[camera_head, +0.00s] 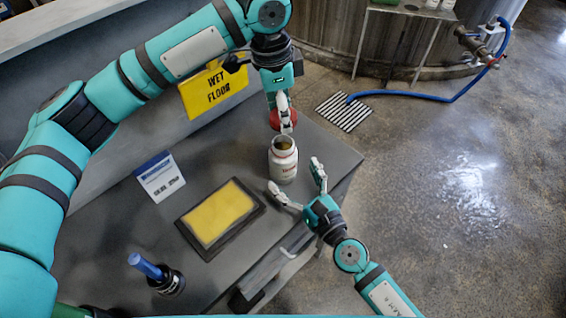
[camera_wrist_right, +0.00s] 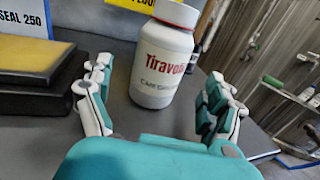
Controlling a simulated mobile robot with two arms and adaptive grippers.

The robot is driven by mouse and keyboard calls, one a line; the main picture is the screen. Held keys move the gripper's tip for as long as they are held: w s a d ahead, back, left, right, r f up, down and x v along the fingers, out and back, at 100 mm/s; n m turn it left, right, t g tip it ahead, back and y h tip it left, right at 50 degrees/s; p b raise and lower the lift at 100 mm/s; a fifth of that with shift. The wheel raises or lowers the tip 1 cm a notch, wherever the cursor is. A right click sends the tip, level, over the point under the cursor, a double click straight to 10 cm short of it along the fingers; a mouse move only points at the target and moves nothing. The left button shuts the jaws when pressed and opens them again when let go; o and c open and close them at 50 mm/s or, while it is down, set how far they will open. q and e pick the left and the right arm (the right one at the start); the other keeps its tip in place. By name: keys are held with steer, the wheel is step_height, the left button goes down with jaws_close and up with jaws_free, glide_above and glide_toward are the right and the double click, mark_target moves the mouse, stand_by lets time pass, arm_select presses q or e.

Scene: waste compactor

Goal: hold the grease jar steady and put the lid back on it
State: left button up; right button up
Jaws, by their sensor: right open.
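The white grease jar (camera_head: 283,163) with red lettering stands upright near the table's right edge, its mouth open and yellowish inside. It also shows in the right wrist view (camera_wrist_right: 163,65), where its top is cut off. My right gripper (camera_head: 296,178) is open, with one finger on each side in front of the jar and gaps between. Its fingers also show in the right wrist view (camera_wrist_right: 158,85). My left gripper (camera_head: 285,122) points down just behind and above the jar. Its fingers look closed on the red lid (camera_head: 275,119), partly hiding it.
A yellow wet floor sign (camera_head: 212,86) is behind. Open floor lies right.

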steer(key=x, duration=0.6)
steer(key=c, duration=1.8)
arm_select(q)
glide_above(282, 138)
steer(key=s, duration=0.2)
steer(key=shift+s+f, duration=0.1)
steer(key=shift+f, duration=2.4)
steer(key=shift+f, duration=0.1)
steer(key=shift+f, duration=0.8)
steer(key=shift+f, duration=0.55)
arm_select(e)
jaws_close()
